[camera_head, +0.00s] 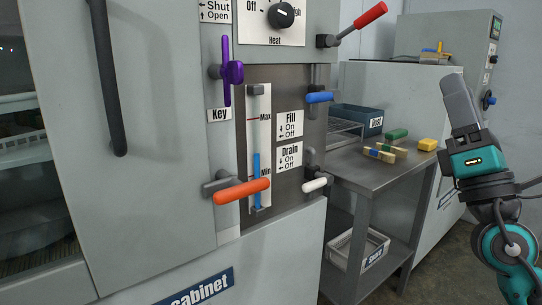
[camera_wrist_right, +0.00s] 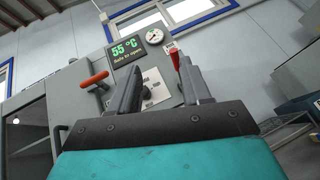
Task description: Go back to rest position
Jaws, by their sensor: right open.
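My right gripper (camera_head: 458,92) is raised at the right of the head view, its grey fingers pointing up, in front of the far grey machine. In the right wrist view its two fingers (camera_wrist_right: 158,78) stand apart with nothing between them. It touches nothing that I can see. My left gripper is not in the head view. The grey steam cabinet (camera_head: 150,180) fills the left and middle of the head view, apart from my right gripper. In the right wrist view its display (camera_wrist_right: 129,47) reads 55 °C and "Safe to open".
The cabinet front has a purple key (camera_head: 226,72), an orange-handled lever (camera_head: 241,191), a red-handled lever (camera_head: 370,15), and blue (camera_head: 320,97) and white (camera_head: 315,185) valve handles. A metal side table (camera_head: 372,176) holds small blocks and a blue bin (camera_head: 357,119). A white basket (camera_head: 345,250) sits below.

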